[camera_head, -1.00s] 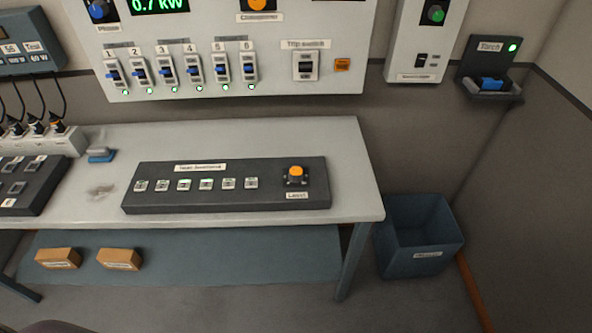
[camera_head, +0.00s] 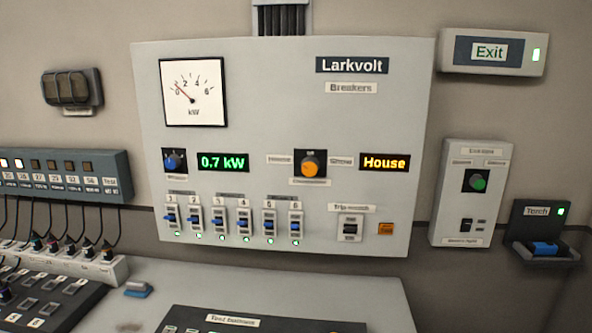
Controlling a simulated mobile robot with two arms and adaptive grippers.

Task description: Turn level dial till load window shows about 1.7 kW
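The load window (camera_head: 223,162) is a black display with green digits reading 0.7 kW, on the grey Larkvolt breaker panel (camera_head: 285,90). An analogue kW meter (camera_head: 193,93) above it has its red needle near the low end. The dark test-button box (camera_head: 185,316) shows only its top edge at the bottom of the view. The level dial, an orange knob at the right of that box in the earlier frame, is below the view now. Neither of my grippers is in view.
The panel also carries a blue knob (camera_head: 175,161), an orange changeover knob (camera_head: 310,164), a House display (camera_head: 385,162), numbered breakers and a trip switch (camera_head: 350,228). A box with a green knob (camera_head: 477,181) and a torch holder (camera_head: 539,227) are at right. The bench (camera_head: 385,295) lies below.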

